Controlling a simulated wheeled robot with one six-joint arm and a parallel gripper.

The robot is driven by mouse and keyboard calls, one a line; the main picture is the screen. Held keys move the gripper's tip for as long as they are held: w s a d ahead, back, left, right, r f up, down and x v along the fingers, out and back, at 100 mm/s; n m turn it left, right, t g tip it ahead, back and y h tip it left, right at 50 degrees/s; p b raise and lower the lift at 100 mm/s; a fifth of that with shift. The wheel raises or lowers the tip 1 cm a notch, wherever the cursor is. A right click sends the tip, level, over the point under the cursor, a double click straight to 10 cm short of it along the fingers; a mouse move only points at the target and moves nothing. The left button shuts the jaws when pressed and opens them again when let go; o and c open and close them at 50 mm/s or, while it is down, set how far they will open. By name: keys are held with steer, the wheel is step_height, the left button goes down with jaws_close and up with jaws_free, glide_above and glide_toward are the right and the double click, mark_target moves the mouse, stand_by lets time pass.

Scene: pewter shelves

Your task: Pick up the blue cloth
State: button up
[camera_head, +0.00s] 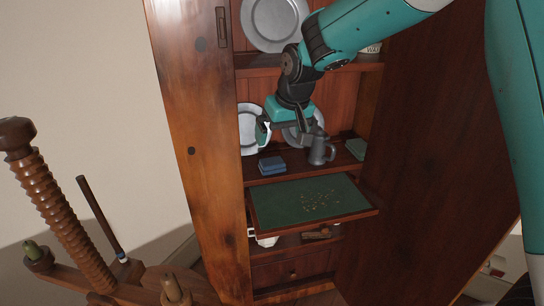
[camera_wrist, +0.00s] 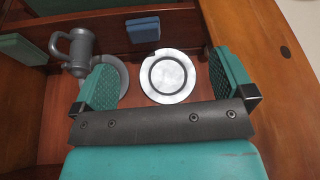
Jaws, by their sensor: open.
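The blue cloth (camera_head: 271,165) looks like a small flat folded block. It lies on the left part of the middle shelf, near its front edge. In the wrist view the blue cloth (camera_wrist: 142,31) shows near the top, beyond the fingers and apart from them. My gripper (camera_head: 287,132) hangs inside the cabinet, above and behind the cloth. In the wrist view my gripper (camera_wrist: 165,78) has its two teal pads wide apart, with nothing held between them. A grey plate (camera_wrist: 167,77) shows beyond the gap between the pads.
A grey mug (camera_head: 319,150) stands right of the cloth. Grey plates (camera_head: 249,137) lean at the shelf's back. A teal block (camera_head: 356,149) lies at the right. A green-topped board (camera_head: 275,207) juts out below the shelf. Cabinet side walls (camera_head: 200,130) bound the space.

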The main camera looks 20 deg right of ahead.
steer(key=m+h, duration=0.1)
glide_toward(273, 163)
steer(key=f, duration=0.2)
steer(key=w+f, duration=0.1)
steer(key=shift+a+f+t, duration=0.1)
steer(key=shift+f+t, duration=0.2)
steer(key=shift+f, duration=0.1)
steer(key=shift+x, duration=3.15)
steer(key=c, duration=0.7)
